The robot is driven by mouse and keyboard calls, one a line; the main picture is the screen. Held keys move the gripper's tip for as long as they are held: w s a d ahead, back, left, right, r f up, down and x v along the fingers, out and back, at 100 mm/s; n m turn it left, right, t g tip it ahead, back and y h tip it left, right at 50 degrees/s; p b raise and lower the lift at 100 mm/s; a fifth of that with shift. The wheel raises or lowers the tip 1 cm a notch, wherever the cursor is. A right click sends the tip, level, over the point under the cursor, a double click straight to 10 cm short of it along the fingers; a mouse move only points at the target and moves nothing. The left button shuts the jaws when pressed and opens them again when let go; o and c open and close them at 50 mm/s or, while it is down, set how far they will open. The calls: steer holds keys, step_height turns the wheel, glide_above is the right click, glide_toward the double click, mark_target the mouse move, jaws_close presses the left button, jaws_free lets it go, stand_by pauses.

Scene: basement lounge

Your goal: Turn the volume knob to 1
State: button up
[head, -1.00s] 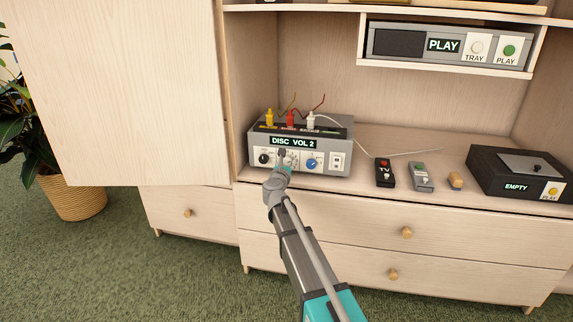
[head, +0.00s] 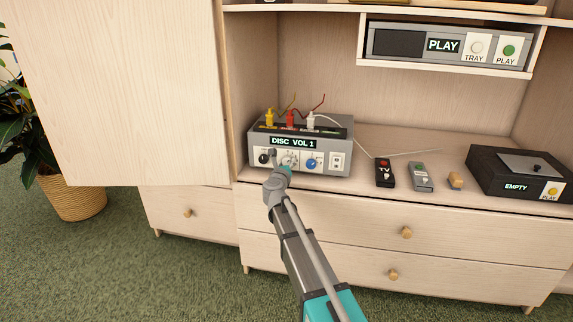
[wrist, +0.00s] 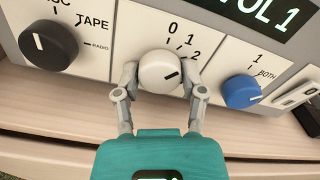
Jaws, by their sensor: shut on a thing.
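The grey amplifier (head: 342,135) stands on the cabinet shelf, and its display (head: 293,142) reads "DISC VOL 1". In the wrist view the white volume knob (wrist: 158,66) sits between a black knob (wrist: 48,45) and a blue knob (wrist: 241,91). The numbers 0, 1 and 2 are printed around its upper right. My gripper (wrist: 160,76) is shut on the volume knob, one finger on each side. In the head view my gripper (head: 287,167) partly hides the knob.
A TV remote (head: 385,173), a grey remote (head: 421,176), a small wooden piece (head: 456,180) and a black player (head: 520,172) reading "EMPTY" stand to the right. Plugs with cables (head: 291,118) rise from the amplifier's top. A cabinet door (head: 120,95) is at the left.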

steer(key=shift+n, duration=0.9)
steer(key=o, duration=1.1)
steer(key=shift+s, duration=0.1)
steer(key=v, duration=1.1)
steer(key=shift+s, duration=0.4)
